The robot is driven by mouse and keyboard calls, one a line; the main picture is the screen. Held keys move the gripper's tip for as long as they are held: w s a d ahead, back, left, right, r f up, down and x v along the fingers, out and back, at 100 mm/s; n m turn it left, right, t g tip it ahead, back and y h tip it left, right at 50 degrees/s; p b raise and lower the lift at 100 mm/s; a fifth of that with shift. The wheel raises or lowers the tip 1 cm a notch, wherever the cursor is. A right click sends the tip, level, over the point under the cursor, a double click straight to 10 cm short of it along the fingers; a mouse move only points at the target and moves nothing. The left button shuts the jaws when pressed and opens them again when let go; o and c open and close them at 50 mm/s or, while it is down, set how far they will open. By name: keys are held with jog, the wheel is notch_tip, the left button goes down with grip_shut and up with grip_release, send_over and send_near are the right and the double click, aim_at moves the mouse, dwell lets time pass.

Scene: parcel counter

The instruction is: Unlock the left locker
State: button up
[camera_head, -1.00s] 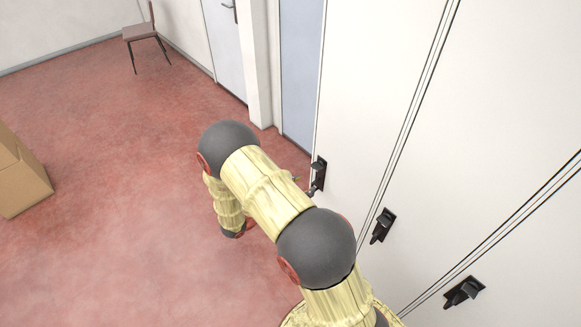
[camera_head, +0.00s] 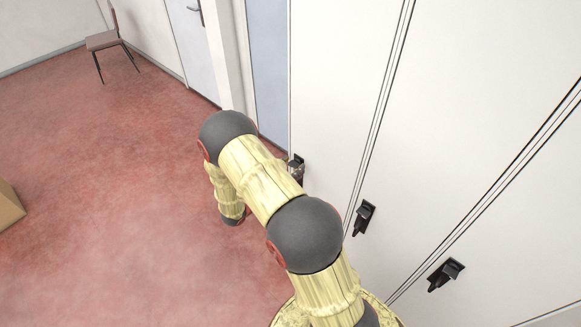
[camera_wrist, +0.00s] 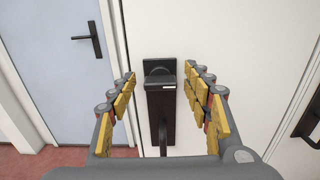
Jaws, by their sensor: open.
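The left locker (camera_head: 335,90) is a tall white door with a black lock (camera_wrist: 160,110) on a dark plate. In the wrist view the lock stands upright, with a dark rounded upper part and a handle-like piece hanging below. My gripper (camera_wrist: 161,82) is open, with yellow-padded fingers on either side of the lock. I cannot tell whether the fingers touch it. In the head view the left lock (camera_head: 296,161) shows just beyond my arm, which hides most of my gripper. The left door looks closed.
Two more locker locks, the middle (camera_head: 363,217) and the right (camera_head: 445,274), stick out from the white doors. A blue-grey door (camera_wrist: 68,70) is left of the lockers. A chair (camera_head: 103,41) and a cardboard box (camera_head: 8,207) stand on open red floor.

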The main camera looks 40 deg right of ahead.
jog(key=shift+c, duration=0.5)
jog(key=c, duration=1.1)
jog(key=shift+o, duration=0.2)
jog(key=m+b, duration=0.1)
jog(key=b, duration=0.1)
jog(key=m+b, duration=0.1)
jog(key=m, duration=0.1)
jog(key=shift+f+m+b, duration=0.2)
jog(key=shift+m+b, duration=0.1)
jog(key=shift+b, duration=0.1)
jog(key=m+b, duration=0.7)
jog(key=b, duration=0.1)
jog(key=m+b, duration=0.7)
jog(key=b, duration=0.2)
jog(key=shift+s+f+b, duration=0.15)
jog(key=shift+s+b, duration=0.05)
jog(key=shift+b, duration=0.1)
